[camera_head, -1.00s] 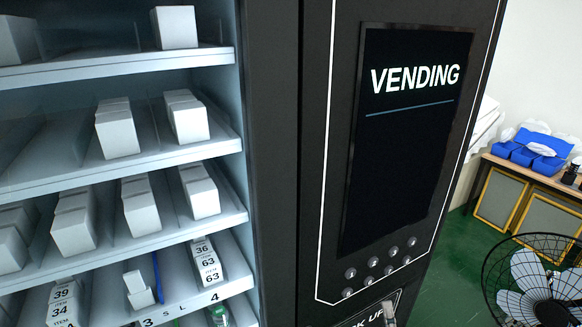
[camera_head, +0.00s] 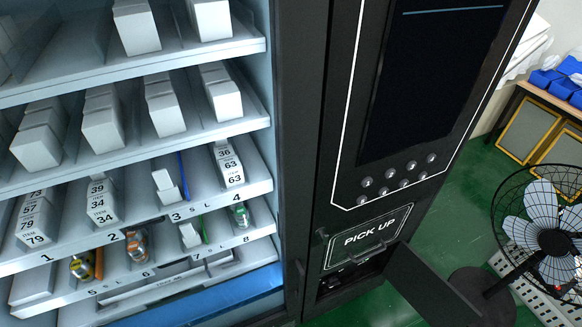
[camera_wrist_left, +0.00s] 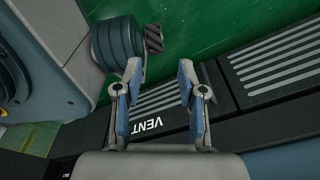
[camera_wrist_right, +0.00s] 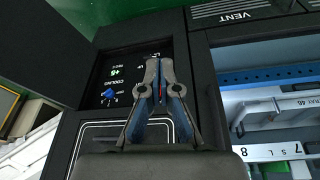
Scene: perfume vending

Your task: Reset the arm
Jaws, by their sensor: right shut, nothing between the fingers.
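My right gripper (camera_wrist_right: 158,70) is shut and empty in the right wrist view. Its fingertips overlap a control panel marked COOLING, with a blue knob (camera_wrist_right: 109,93). Whether they touch it I cannot tell. My left gripper (camera_wrist_left: 160,75) is open and empty in the left wrist view, with a green floor and a dark ledge marked VENT behind it. Neither arm shows in the head view. The vending machine (camera_head: 297,130) fills most of that view.
A caged fan (camera_head: 548,230) stands on the floor at the right. A low table with blue boxes (camera_head: 565,80) is at the far right. Shelves on the left hold white boxes (camera_head: 163,105). Green floor (camera_head: 440,215) is clear between machine and fan.

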